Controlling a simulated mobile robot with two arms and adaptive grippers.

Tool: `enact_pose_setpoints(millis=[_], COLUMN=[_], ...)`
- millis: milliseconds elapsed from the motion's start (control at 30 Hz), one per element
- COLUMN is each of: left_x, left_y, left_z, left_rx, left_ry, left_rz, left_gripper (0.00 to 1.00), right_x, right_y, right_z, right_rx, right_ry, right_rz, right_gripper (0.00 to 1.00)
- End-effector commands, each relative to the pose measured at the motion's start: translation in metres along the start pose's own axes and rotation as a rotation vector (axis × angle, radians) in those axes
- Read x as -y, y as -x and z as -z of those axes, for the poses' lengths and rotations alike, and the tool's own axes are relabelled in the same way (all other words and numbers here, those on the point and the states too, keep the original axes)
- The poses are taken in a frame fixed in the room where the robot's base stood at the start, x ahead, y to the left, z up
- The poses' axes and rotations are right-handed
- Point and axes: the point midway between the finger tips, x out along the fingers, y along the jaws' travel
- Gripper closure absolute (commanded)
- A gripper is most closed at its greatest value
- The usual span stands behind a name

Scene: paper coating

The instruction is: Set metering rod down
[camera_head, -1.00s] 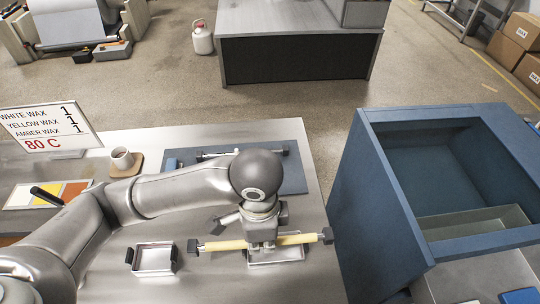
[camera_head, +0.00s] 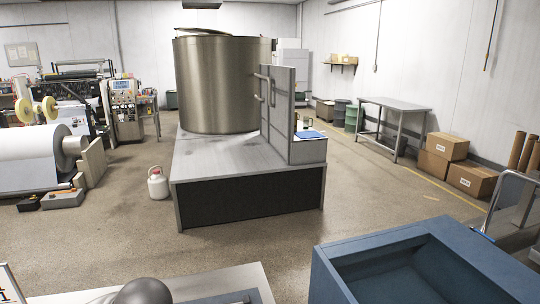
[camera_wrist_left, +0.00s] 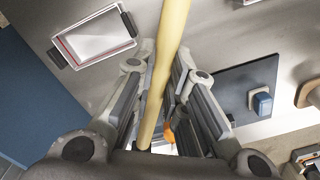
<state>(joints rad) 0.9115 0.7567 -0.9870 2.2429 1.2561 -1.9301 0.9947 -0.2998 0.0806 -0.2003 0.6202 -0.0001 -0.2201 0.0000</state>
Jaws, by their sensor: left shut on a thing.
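The metering rod (camera_wrist_left: 166,50) is a long yellow rod in the left wrist view. It runs from the top edge down between the fingers of my left gripper (camera_wrist_left: 160,75), which is shut on it. In the head view my left gripper and the held rod are below the frame. My right gripper is in neither view.
In the head view, a large blue open box (camera_head: 335,262) stands right of the table (camera_head: 262,280). A grey platform with a big metal tank (camera_head: 215,85) stands beyond, across open floor.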

Motion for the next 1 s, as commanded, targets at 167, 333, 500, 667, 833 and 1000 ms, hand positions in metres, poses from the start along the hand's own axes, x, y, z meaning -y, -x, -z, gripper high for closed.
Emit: enact_pose_setpoints(millis=[167, 333, 500, 667, 833, 1000], left_x=[0.018, 0.025, 0.027, 0.027, 0.027, 0.027], left_y=[0.008, 0.012, 0.013, 0.013, 0.013, 0.013], left_z=[-0.001, -0.001, -0.001, -0.001, -0.001, -0.001], left_rx=[-0.007, -0.009, -0.01, -0.011, -0.009, -0.009], left_ry=[0.192, 0.28, 0.3, 0.3, 0.298, 0.296], left_rz=[-0.001, -0.006, -0.006, -0.005, -0.006, -0.006], left_gripper=[1.0, 1.0, 1.0, 1.0, 1.0, 1.0], right_x=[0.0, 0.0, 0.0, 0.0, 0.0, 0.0], right_y=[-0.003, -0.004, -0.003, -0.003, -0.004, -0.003], right_z=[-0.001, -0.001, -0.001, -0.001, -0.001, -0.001], right_rx=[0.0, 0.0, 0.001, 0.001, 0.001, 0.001], right_ry=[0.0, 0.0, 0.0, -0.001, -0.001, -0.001], right_rz=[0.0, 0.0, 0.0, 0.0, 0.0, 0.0], right_gripper=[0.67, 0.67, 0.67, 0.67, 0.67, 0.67])
